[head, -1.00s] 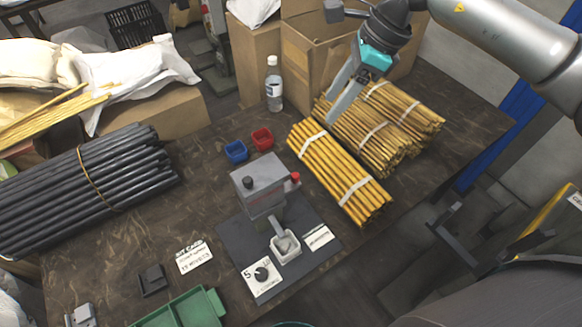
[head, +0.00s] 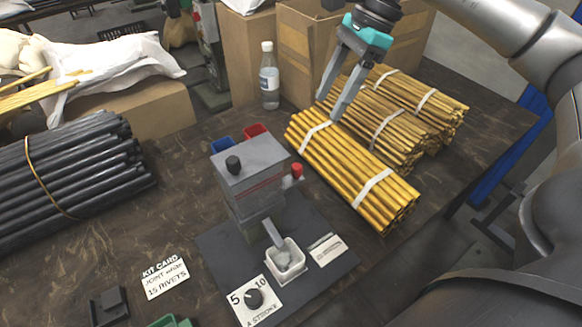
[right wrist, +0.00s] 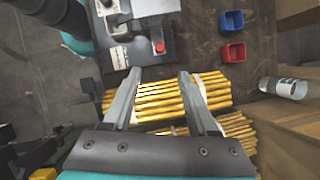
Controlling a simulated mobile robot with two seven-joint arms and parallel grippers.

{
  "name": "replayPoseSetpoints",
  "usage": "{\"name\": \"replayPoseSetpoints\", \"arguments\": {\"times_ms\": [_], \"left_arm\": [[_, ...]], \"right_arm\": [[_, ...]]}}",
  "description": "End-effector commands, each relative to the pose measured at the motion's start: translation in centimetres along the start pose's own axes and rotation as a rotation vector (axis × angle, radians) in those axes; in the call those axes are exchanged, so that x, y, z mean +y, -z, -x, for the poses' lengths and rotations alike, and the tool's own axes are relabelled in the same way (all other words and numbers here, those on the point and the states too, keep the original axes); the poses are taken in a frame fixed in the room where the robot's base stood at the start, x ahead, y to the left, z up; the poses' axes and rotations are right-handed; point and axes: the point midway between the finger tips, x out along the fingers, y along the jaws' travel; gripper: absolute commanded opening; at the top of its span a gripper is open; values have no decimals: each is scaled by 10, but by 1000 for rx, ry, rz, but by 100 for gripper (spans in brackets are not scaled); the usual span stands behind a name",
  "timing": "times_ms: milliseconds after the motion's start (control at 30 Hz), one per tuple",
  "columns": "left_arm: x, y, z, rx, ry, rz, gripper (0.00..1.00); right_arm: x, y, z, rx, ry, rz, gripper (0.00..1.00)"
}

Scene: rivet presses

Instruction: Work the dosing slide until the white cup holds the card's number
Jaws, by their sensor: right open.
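The grey dosing press (head: 248,184) stands on a dark mat, with a black knob (head: 233,163) on top and a red knob (head: 296,170) at its right side. The white cup (head: 286,262) sits under its chute; its contents are too small to tell. A dial plate (head: 254,299) reads 5 and 10 "a stroke". The kit card (head: 165,277) reads 15 rivets. My right gripper (head: 327,111) is open and empty above the yellow rods, behind and right of the press. In the right wrist view, the red knob (right wrist: 159,47) lies beyond the open fingers (right wrist: 157,76). My left gripper is not in view.
Bundles of yellow rods (head: 350,172) lie right of the press. Black rods (head: 70,170) lie at the left. A bottle (head: 269,76), a red bin (head: 255,131) and a blue bin (head: 221,145) stand behind. A black block (head: 109,306) and a green tray (head: 170,321) are in front.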

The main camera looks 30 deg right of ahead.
Motion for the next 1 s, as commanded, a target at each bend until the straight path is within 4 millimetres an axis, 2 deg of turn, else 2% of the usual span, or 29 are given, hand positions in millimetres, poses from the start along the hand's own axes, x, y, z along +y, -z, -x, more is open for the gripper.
{"name": "replayPoseSetpoints", "arguments": {"times_ms": [233,300,700,1000], "left_arm": [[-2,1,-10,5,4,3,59],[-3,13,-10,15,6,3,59],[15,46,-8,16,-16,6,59],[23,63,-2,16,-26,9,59]], "right_arm": [[1,1,-33,1,-3,0,59],[1,1,-46,1,-4,0,59],[1,0,-111,-1,-4,0,59],[1,0,-145,-1,-3,-1,59]]}}
